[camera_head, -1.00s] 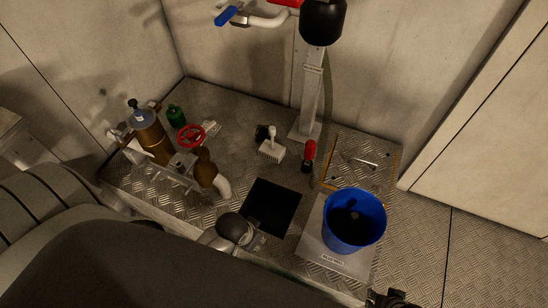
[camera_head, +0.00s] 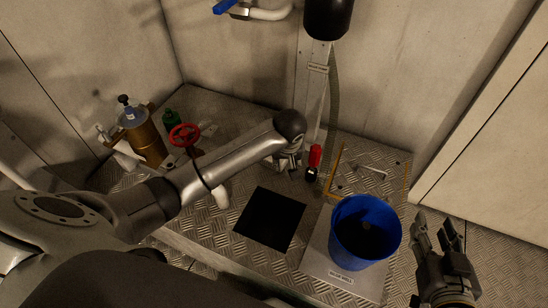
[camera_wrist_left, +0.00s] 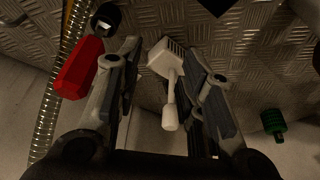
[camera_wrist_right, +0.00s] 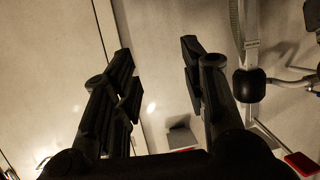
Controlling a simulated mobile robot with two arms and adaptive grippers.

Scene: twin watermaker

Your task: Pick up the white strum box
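The white strum box (camera_wrist_left: 166,58) shows in the left wrist view as a white slotted block with a stubby white neck (camera_wrist_left: 170,112). It lies between the two spread fingers of my left gripper (camera_wrist_left: 165,72), and I see no firm contact. In the head view my left gripper (camera_head: 289,160) is over the deck near the post's foot and hides the strum box. My right gripper (camera_head: 437,232) is open and empty, right of the blue bucket.
A red-handled item (camera_head: 314,160) stands close right of my left gripper; it also shows in the left wrist view (camera_wrist_left: 80,70). A blue bucket (camera_head: 365,230), a black square opening (camera_head: 270,218), a red handwheel (camera_head: 184,134) and a grey post (camera_head: 316,90) are nearby.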

